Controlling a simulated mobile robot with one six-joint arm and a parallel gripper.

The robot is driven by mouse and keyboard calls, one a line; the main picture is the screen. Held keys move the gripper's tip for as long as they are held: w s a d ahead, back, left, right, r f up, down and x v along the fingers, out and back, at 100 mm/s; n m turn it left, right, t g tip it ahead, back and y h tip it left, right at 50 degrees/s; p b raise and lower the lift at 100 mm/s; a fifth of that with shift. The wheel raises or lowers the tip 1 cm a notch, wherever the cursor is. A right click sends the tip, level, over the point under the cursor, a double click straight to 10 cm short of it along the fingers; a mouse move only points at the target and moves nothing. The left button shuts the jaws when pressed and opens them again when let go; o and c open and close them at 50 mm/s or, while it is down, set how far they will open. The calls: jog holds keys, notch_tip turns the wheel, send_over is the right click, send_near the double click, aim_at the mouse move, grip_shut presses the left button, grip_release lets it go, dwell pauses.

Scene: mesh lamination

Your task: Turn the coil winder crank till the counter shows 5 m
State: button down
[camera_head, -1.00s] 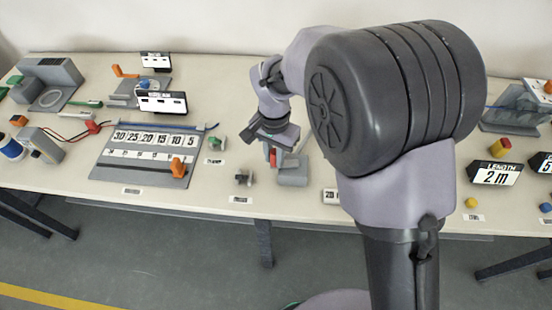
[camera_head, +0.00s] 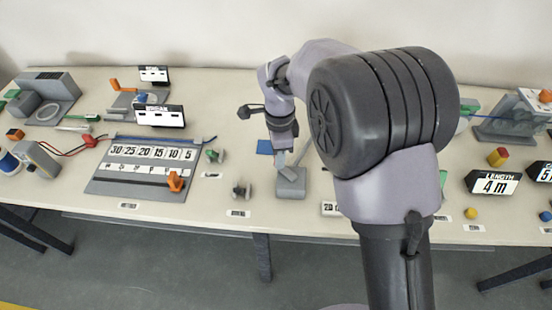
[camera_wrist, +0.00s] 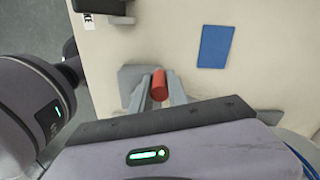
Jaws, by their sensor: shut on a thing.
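The length counter (camera_head: 494,184) at the right of the bench reads 4 m. The crank's red handle (camera_wrist: 159,85) stands between the two grey fingers of my gripper (camera_wrist: 158,94) in the wrist view, and the gripper is shut on it. In the head view my gripper (camera_head: 281,158) is just above and behind the grey winder block (camera_head: 291,184); the red handle is not clearly visible there. The block also shows beyond the fingers in the wrist view (camera_wrist: 132,75), and the crank arm is mostly hidden.
A blue square (camera_head: 264,147) lies left of the gripper, and also shows in the wrist view (camera_wrist: 215,46). A grey board (camera_head: 140,188) with number cards and an orange piece is at left. A small dark fixture (camera_head: 241,190) stands left of the winder. Yellow balls sit at right.

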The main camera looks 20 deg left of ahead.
jog(key=shift+w+d+m, duration=0.25)
jog(key=shift+w+m, duration=0.15)
jog(key=shift+m, duration=0.7)
jog(key=c, duration=1.3)
grip_release()
jog(key=shift+d, duration=0.1)
notch_tip(320, 180, up, 17)
jog(key=p, duration=0.6)
jog(key=shift+r, duration=0.2)
